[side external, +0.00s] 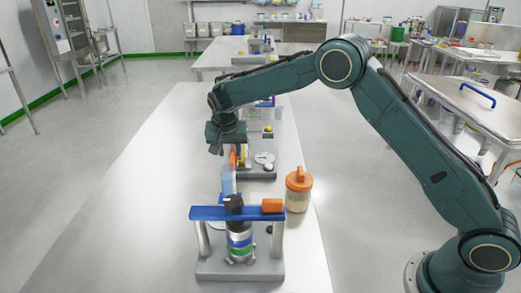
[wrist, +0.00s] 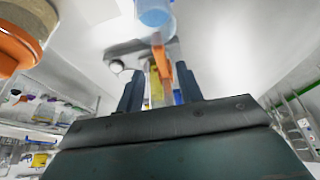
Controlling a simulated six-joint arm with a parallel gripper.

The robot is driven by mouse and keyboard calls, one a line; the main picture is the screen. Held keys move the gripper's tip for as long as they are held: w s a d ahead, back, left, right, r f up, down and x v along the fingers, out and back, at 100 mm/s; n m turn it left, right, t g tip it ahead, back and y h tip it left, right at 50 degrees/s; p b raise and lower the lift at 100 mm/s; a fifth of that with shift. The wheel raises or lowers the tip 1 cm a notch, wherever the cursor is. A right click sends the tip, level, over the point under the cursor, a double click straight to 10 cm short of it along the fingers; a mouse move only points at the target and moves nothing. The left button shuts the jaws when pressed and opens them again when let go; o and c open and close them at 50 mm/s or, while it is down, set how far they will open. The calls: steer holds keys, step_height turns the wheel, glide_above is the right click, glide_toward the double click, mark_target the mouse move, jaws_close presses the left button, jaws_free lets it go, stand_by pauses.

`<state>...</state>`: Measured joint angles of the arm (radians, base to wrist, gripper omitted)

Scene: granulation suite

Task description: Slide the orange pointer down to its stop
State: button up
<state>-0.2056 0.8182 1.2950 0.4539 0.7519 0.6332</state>
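The orange pointer (side external: 233,159) is on a small grey-based device (side external: 262,174) on the long table, just below my gripper (side external: 229,150) in the side view. In the wrist view the orange pointer (wrist: 161,58) shows ahead of and between the two dark fingers of my gripper (wrist: 158,80). The fingers are apart, with gaps on both sides of the pointer, and no contact shows. The pointer's stop cannot be made out.
Nearer the camera stands a fixture with a blue crossbar (side external: 222,213) and an orange block (side external: 272,206). An orange-lidded jar (side external: 299,192) stands right of it. A translucent blue cylinder (side external: 227,182) is close to the pointer. The table's left side (side external: 130,200) is clear.

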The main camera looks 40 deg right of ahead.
mark_target(231, 161)
steer(key=shift+x, duration=2.65)
jaws_close()
